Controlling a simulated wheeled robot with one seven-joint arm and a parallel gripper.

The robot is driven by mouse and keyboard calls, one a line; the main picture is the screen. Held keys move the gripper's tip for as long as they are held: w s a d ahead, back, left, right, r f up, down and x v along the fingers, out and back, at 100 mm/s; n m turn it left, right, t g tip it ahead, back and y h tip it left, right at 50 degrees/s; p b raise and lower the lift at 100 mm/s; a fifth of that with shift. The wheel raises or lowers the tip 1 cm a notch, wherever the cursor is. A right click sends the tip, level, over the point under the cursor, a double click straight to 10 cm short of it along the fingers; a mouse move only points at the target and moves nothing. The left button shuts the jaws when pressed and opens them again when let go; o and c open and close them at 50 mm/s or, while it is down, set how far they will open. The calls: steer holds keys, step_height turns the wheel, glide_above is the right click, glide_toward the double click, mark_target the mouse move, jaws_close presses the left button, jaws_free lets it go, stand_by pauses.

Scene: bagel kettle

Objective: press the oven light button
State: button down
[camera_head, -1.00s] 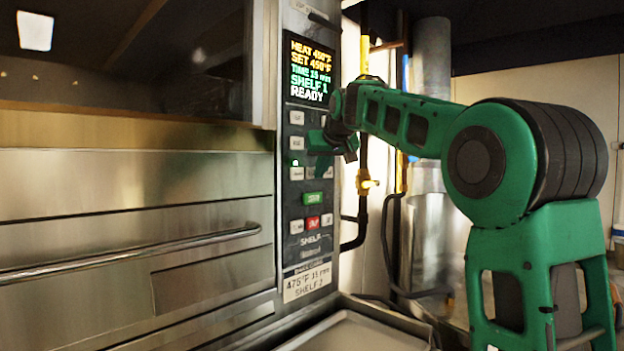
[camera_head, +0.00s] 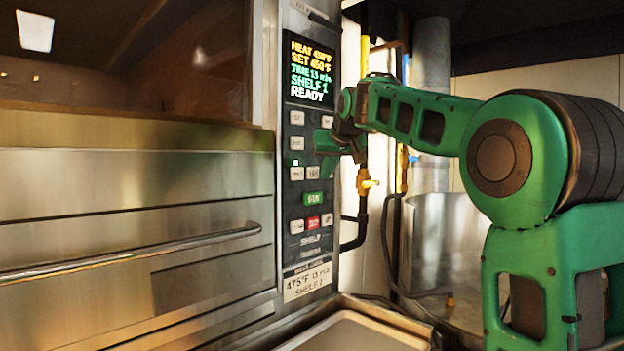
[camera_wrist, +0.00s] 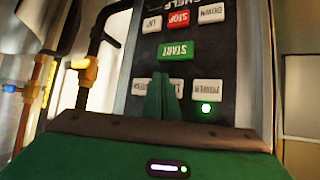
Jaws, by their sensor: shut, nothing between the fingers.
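The oven control panel (camera_head: 287,238) stands upright at the centre of the head view, with several white buttons. My gripper (camera_head: 318,143) is shut and empty, its green fingers pointing at the panel's upper button rows. In the wrist view, which sees the panel upside down, the shut fingers (camera_wrist: 162,98) overlap a white button (camera_wrist: 141,86) whose label is partly hidden. The power button (camera_wrist: 208,87) is beside it, with a lit green lamp (camera_wrist: 206,109). I cannot tell whether the fingertips touch the panel, nor clearly read which button is the light button.
The green start button (camera_wrist: 175,50) and red stop button (camera_wrist: 179,18) are close to the fingers. The panel display (camera_head: 310,70) is lit. Pipes with a yellow valve (camera_head: 366,182) run right of the panel. The oven door handle (camera_head: 140,250) sticks out at left.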

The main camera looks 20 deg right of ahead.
steer(key=shift+s+d, duration=0.3)
steer(key=shift+s, duration=0.45)
steer(key=shift+s+d, duration=0.35)
steer(key=shift+s, duration=0.45)
steer(key=shift+s+d, duration=0.3)
steer(key=shift+s, duration=0.45)
steer(key=s+d+f+m+g, duration=0.1)
steer(key=s+d+f+g, duration=0.15)
steer(key=s+f, duration=0.75)
steer(key=s+d+f+m+g, duration=0.1)
steer(key=s+f+m+g, duration=0.15)
steer(key=s+f, duration=0.7)
steer(key=s+a+f+g+y, duration=0.1)
steer(key=s+a+f+g, duration=0.1)
steer(key=s+f, duration=0.9)
steer(key=s+a+f+m+g, duration=0.1)
steer(key=s+a+f+g, duration=0.1)
steer(key=s+f, duration=0.8)
steer(key=s+g, duration=0.1)
steer(key=s, duration=0.2)
steer(key=shift+s+a+f+g+y, duration=0.3)
steer(key=shift+s+f+y, duration=0.05)
steer(key=shift+y, duration=0.05)
steer(key=shift+w+f, duration=0.2)
steer(key=shift+w, duration=0.45)
